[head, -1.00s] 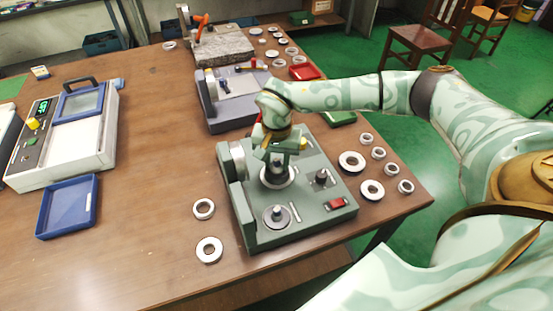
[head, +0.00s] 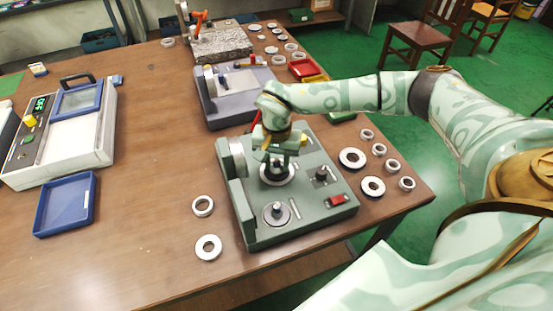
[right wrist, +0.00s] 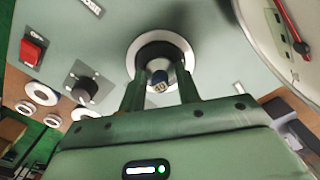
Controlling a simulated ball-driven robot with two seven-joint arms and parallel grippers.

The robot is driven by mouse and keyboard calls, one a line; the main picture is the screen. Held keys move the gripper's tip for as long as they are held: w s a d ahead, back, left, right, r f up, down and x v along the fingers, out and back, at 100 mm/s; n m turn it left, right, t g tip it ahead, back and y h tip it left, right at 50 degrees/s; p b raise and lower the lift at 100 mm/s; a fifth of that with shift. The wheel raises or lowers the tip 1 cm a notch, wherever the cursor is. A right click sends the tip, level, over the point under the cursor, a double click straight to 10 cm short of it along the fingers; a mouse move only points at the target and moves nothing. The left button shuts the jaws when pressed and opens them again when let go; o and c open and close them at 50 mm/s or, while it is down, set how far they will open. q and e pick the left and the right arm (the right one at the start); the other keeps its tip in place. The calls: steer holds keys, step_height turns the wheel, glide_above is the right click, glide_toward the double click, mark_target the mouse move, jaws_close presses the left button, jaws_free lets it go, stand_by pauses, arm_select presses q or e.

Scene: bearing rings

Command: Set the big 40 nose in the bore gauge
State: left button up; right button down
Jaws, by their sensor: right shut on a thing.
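The bore gauge is the green machine (head: 312,212) at the table's right front, with a dial on its upright left part, a black knob and a red switch. My right gripper (head: 277,167) points down over a pale ring seat (head: 287,181) on its top. In the right wrist view, my right gripper (right wrist: 160,92) is shut on a small dark nose (right wrist: 158,87) marked 40. The nose stands at the dark opening of the silver ring (right wrist: 180,48). I cannot tell how deep it sits. My left gripper is not in view.
A second round seat with a dark knob (head: 277,213) is at the gauge's front. Loose bearing rings lie left (head: 208,247) and right (head: 373,187) of it. A grey-blue device (head: 230,110) stands behind.

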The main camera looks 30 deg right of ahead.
steer(key=shift+f, duration=0.3)
steer(key=c, duration=0.9)
jaws_free()
steer(key=shift+r, duration=0.1)
step_height(320, 180, up, 16)
steer(key=p, duration=0.3)
steer(key=shift+r+p, duration=0.15)
steer(key=shift+p, duration=0.15)
